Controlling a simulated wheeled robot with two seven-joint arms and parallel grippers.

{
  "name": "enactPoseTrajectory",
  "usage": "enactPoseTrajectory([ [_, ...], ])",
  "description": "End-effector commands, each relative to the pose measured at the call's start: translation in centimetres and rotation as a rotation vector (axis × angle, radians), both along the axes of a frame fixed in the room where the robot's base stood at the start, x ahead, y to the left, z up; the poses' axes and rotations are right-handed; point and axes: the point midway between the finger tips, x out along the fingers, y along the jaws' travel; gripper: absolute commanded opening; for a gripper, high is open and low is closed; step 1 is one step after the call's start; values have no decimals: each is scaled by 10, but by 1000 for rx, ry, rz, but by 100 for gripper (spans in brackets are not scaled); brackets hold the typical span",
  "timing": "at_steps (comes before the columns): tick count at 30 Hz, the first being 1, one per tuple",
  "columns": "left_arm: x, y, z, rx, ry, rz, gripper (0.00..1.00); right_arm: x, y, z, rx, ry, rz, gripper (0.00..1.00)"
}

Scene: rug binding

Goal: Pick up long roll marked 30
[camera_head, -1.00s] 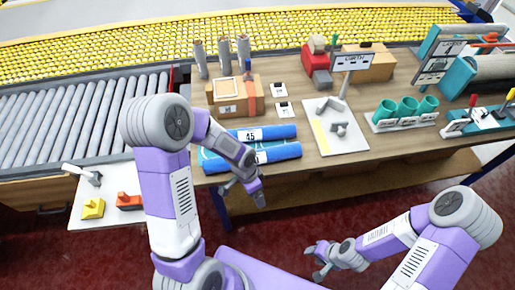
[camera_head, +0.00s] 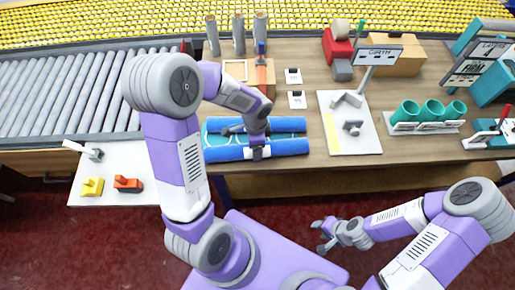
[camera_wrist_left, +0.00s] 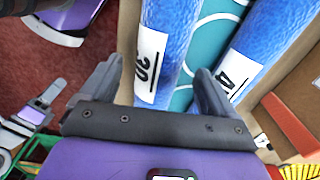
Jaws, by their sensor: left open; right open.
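The long blue roll marked 30 (camera_head: 287,147) lies nearest the table's front edge; its white label reads 30 in the left wrist view (camera_wrist_left: 151,62). A second blue roll (camera_head: 288,124) lies parallel behind it; its label, starting with 4, is partly cut off in the wrist view (camera_wrist_left: 272,38). My left gripper (camera_head: 257,153) is over the middle of the near roll. In the wrist view its open fingers (camera_wrist_left: 158,72) stand either side of the roll marked 30, the right finger towards the gap between rolls. My right gripper (camera_head: 322,235) is open and empty, low in front of the table.
A teal patterned surface (camera_wrist_left: 206,42) shows between the rolls. A cardboard box (camera_head: 262,84) stands behind them. A pale board with grey fixtures (camera_head: 348,122) is at their right, with teal cups (camera_head: 432,110) beyond. A side shelf with yellow and orange pieces (camera_head: 128,160) is at the left.

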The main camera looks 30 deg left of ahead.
Motion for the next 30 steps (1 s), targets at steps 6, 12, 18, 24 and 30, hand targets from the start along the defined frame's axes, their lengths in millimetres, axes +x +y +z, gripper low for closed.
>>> enactPoseTrajectory([
  [6,0,-2,-35,0,2,-1,89,0,0,-13,0,0,0,43],
  [12,0,-2,-43,0,0,0,89,0,0,-15,0,-1,0,43],
  [18,0,-2,-42,-1,-1,0,80,0,0,-14,0,-1,0,43],
  [24,0,-2,-42,-1,-1,0,50,0,0,-14,0,-1,0,43],
  [30,1,-2,-42,0,-1,0,26,0,0,-14,0,-1,0,43],
])
